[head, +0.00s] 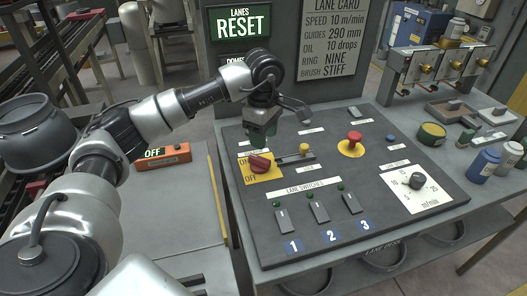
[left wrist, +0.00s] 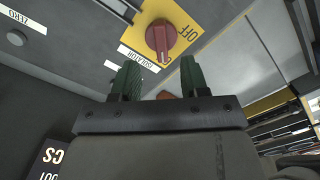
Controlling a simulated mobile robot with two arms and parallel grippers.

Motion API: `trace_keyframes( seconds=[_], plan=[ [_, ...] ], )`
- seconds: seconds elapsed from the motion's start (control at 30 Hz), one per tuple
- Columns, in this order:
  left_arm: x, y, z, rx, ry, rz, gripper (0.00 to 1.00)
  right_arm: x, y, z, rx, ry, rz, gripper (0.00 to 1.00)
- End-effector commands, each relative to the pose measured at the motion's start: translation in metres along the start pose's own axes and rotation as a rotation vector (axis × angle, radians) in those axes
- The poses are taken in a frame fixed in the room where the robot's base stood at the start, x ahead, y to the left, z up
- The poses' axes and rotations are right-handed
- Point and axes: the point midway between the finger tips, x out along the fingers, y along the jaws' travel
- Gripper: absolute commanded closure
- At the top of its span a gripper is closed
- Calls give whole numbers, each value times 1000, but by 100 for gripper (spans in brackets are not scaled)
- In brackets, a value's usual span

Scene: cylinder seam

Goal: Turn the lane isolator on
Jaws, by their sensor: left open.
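The lane isolator is a red rotary knob (head: 260,163) on a yellow plate (head: 267,175) marked ON and OFF, at the console's left side. In the left wrist view the red knob (left wrist: 160,39) shows at the top centre, beside the word OFF and above an upside-down ISOLATOR label. My left gripper (head: 262,140) is over the console, just above and behind the knob. Its green fingers (left wrist: 161,84) are apart in the left wrist view, with the knob beyond their tips and not between them. My right gripper is not in view.
The console (head: 385,215) also carries a yellow-knobbed slider (head: 304,149), a red mushroom button (head: 354,137), a dial (head: 416,181) and several lane switches (head: 319,211). An orange box (head: 165,154) reading OFF lies left. A sign (head: 239,20) reads LANES RESET.

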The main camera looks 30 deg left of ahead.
Motion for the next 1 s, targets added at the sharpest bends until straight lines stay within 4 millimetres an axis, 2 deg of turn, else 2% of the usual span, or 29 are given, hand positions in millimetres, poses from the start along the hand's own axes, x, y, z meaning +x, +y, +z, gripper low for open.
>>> trace_keyframes(
  seconds=[0.1,0.23,0.8,0.87,1.0],
  plan=[
    [-18,0,0,1,0,2,55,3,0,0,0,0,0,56],
    [-29,0,0,2,1,0,55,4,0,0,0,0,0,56],
    [-33,0,0,1,1,-1,55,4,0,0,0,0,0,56],
    [-36,0,0,1,0,-1,55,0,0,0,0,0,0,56],
    [-60,0,0,1,0,0,55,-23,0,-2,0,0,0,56]
  ],
)
